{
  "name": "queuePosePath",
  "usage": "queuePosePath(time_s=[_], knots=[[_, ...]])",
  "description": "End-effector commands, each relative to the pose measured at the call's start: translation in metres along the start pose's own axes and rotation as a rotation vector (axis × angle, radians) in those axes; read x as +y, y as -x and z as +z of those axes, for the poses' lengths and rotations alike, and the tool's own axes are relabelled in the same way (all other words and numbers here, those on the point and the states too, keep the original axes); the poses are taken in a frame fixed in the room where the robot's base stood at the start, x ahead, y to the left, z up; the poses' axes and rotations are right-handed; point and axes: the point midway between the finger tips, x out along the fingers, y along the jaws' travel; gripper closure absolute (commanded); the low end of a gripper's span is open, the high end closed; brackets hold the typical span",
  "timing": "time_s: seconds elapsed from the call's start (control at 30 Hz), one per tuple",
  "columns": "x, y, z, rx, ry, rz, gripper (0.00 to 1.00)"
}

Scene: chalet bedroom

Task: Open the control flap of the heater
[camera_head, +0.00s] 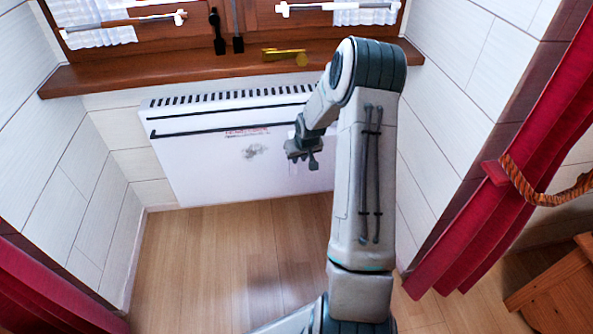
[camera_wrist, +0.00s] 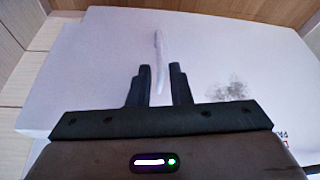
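The white heater (camera_head: 220,165) is mounted on the wall under the window sill, with a slotted top and a dark line across its upper front. My gripper (camera_head: 303,162) is in front of its right part. In the wrist view, the heater's white front (camera_wrist: 105,60) fills most of the picture. My gripper (camera_wrist: 160,82) has its two dark fingers apart, with a narrow gap. A thin pale upright strip (camera_wrist: 158,55) reaches down between the fingertips; I cannot tell whether it is the control flap's edge or whether they touch it. My arm hides the heater's right end.
A wooden sill (camera_head: 190,67) runs above the heater, with a yellow object (camera_head: 284,56) on it. Pale panelled walls flank the alcove. A red curtain (camera_head: 510,170) hangs at right. The wooden floor (camera_head: 220,255) before the heater is clear.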

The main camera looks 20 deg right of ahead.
Motion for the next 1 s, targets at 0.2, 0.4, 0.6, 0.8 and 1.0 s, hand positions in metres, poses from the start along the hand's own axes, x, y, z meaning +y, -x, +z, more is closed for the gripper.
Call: queuePosePath(time_s=[0.2, 0.4, 0.6, 0.8, 1.0], knots=[[-0.001, -0.050, 0.002, -0.001, 0.000, -0.001, 0.82], [0.000, -0.074, 0.001, -0.001, 0.000, 0.000, 0.82], [0.000, -0.081, 0.000, 0.000, -0.001, 0.000, 0.82], [0.000, -0.081, 0.000, -0.001, -0.001, 0.000, 0.82], [0.000, -0.081, 0.000, -0.001, -0.001, 0.000, 1.00]])
